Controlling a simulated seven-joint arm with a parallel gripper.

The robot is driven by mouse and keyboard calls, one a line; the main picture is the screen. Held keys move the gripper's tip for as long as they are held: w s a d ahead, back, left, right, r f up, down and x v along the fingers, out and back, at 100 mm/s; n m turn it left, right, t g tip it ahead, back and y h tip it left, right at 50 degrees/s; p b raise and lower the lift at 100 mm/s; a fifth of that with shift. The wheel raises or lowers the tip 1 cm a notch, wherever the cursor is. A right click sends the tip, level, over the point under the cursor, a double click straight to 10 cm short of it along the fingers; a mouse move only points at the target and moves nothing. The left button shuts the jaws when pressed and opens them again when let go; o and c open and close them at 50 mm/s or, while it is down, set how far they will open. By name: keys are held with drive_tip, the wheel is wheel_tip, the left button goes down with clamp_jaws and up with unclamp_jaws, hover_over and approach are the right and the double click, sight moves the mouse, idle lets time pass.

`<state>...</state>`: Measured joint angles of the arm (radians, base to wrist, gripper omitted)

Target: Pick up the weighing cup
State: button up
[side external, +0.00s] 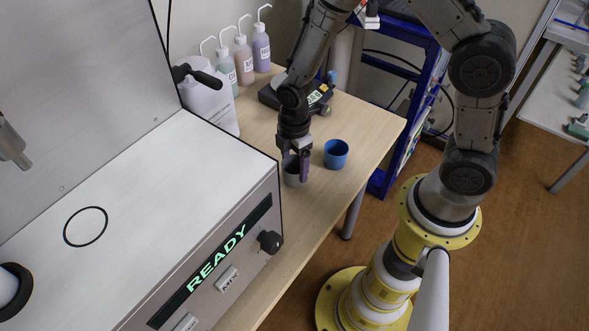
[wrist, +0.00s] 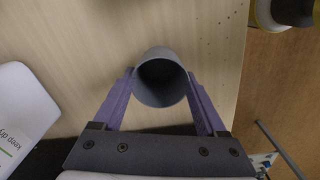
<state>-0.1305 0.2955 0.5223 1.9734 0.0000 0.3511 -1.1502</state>
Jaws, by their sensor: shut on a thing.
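A grey cup (side external: 293,172) is at the wooden bench, beside the analyser's right end. My gripper (side external: 295,165) reaches down over it from above. In the wrist view the grey cup (wrist: 160,77) sits between the two purple fingers of my gripper (wrist: 160,85), one finger on each side, and the gripper is shut on it. The cup's open mouth faces the camera and its inside looks dark and empty. I cannot tell whether the cup's base touches the bench. A blue cup (side external: 336,153) stands upright just right of the grey cup, apart from it.
The white analyser (side external: 120,190) with a lit READY display (side external: 217,258) fills the left. Several wash bottles (side external: 243,60) and a white jug (side external: 208,105) stand behind. A dark scale-like device (side external: 300,95) sits at the back. Spilled specks (wrist: 226,20) lie near the bench edge.

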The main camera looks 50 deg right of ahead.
drive_tip(key=s+d+r+m, duration=0.1)
drive_tip(key=s+d+r, duration=0.1)
drive_tip(key=s+r, duration=1.05)
drive_tip(key=w+d+r+m, duration=0.45)
drive_tip(key=w+m, duration=0.25)
drive_tip(key=w, duration=0.3)
drive_tip(key=w+d+r+m, duration=0.3)
drive_tip(key=w+d+m, duration=0.2)
drive_tip(key=w+m, duration=0.3)
drive_tip(key=w+d+f+m, duration=0.2)
drive_tip(key=w+d, duration=0.1)
drive_tip(key=d, duration=0.3)
drive_tip(key=w+d+f+m, duration=0.1)
drive_tip(key=w+d+f, duration=0.15)
drive_tip(key=d, duration=0.35)
drive_tip(key=w+d+f, duration=0.1)
drive_tip(key=w+f, duration=0.1)
drive_tip(key=w, duration=0.2)
drive_tip(key=w+d+f, duration=0.2)
drive_tip(key=w+f, duration=0.1)
drive_tip(key=w, duration=0.1)
drive_tip(key=w+d+f, duration=0.2)
drive_tip(key=w+f, duration=0.1)
drive_tip(key=w, duration=0.1)
drive_tip(key=shift+d+f, duration=0.15)
drive_tip(key=shift+f, duration=0.05)
drive_tip(key=shift+w+f, duration=0.15)
drive_tip(key=shift+f, duration=1.45)
